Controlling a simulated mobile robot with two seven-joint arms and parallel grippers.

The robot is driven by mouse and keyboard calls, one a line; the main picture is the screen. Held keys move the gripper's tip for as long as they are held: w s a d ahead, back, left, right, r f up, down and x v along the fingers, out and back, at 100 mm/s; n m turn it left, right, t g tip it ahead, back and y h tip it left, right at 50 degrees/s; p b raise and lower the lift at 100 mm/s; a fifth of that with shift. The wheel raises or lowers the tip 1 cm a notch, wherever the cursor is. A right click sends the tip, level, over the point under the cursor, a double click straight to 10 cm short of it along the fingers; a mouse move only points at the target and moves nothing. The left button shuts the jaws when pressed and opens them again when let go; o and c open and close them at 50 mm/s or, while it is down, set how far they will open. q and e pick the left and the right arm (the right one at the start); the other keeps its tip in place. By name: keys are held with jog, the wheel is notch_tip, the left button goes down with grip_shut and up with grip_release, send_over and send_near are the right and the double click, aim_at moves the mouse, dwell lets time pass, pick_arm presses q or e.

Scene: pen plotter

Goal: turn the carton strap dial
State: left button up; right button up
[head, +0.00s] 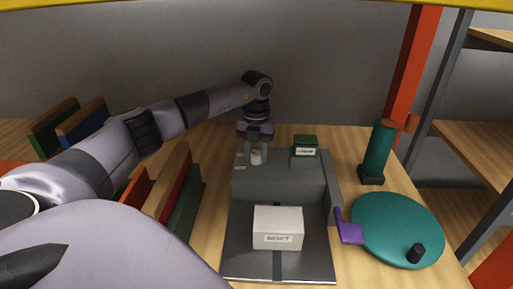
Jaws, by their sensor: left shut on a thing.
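The grey machine (290,181) stands in the middle of the table, with a raised back block and a flat front bed. A white carton (278,228) with dark lettering sits on the front bed, over a dark strip. My left gripper (257,157) points down at the back left of the raised block. It is shut on a small pale dial (257,158) on the block's top, mostly hidden by the fingers. A green-topped box (305,146) with a white label sits at the block's back right. My right gripper is not in view.
A teal round plate (398,225) with a black knob and a purple piece (348,228) lie to the right. A teal cylinder (378,153) stands behind them. Upright boards (183,205) stand left of the machine, below my left arm. An orange post (412,65) and shelves are at right.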

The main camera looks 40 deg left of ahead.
pick_arm(q)
jog(key=m+p, duration=0.1)
jog(key=m, duration=0.3)
jog(key=shift+r+m, duration=0.1)
jog(key=shift+m, duration=0.2)
jog(key=m, duration=0.4)
jog(key=shift+a+m, duration=0.1)
jog(key=shift+m, duration=0.2)
jog(key=m, duration=0.4)
jog(key=shift+w+m, duration=0.1)
jog(key=shift+m, duration=2.4)
jog(key=o, duration=1)
jog(key=shift+o, duration=0.2)
